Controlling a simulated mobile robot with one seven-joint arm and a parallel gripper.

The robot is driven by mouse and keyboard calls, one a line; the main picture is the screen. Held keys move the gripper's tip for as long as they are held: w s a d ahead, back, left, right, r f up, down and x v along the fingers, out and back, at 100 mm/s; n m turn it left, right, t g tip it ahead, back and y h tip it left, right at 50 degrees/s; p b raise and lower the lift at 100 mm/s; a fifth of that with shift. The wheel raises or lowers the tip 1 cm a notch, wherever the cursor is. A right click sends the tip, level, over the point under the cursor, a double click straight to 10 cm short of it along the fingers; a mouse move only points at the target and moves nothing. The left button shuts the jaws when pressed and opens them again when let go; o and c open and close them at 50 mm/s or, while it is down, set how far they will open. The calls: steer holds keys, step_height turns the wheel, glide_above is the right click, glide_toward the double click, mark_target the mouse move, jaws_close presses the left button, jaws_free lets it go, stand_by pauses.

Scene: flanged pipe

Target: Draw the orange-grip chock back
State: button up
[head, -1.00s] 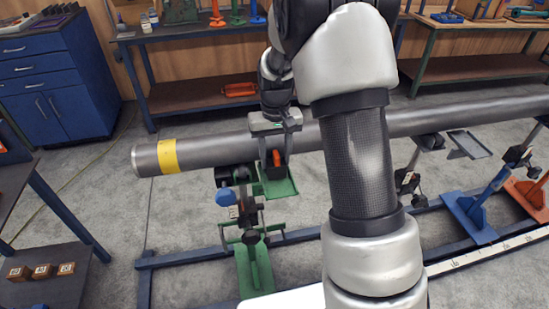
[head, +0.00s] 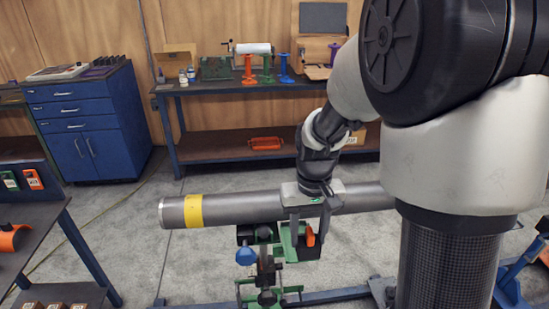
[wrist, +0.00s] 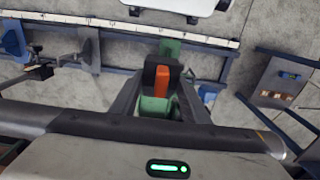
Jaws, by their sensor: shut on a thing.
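The orange-grip chock (head: 310,238) is a black block with an orange grip, just in front of the steel pipe (head: 245,207) in the head view. My gripper (head: 308,242) reaches down over the pipe, with one finger on each side of the chock, and is shut on it. In the wrist view the chock (wrist: 162,82) shows between the fingers of my gripper (wrist: 160,85), above a green tray (wrist: 154,105). Whether the chock touches the pipe or the tray is hard to tell.
A green stand with a blue knob (head: 246,257) stands left of the chock. The pipe has a yellow band (head: 193,210) near its left end. A blue cabinet (head: 95,125) and a workbench (head: 180,115) stand behind. Bare floor lies left of the pipe's end.

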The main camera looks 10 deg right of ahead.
mark_target(300, 229)
steer(key=w+p, duration=0.1)
steer(key=w+f+p, duration=0.1)
steer(key=w, duration=0.1)
steer(key=shift+w, duration=0.1)
steer(key=w+f+b, duration=0.4)
steer(key=b, duration=0.1)
steer(key=shift+w+b, duration=0.15)
steer(key=shift+b, duration=0.25)
steer(key=shift+w+b, duration=0.45)
steer(key=shift+f+b, duration=0.75)
steer(key=shift+f, duration=0.3)
steer(key=shift+f, duration=0.3)
steer(key=shift+r, duration=0.15)
steer(key=o, duration=1.3)
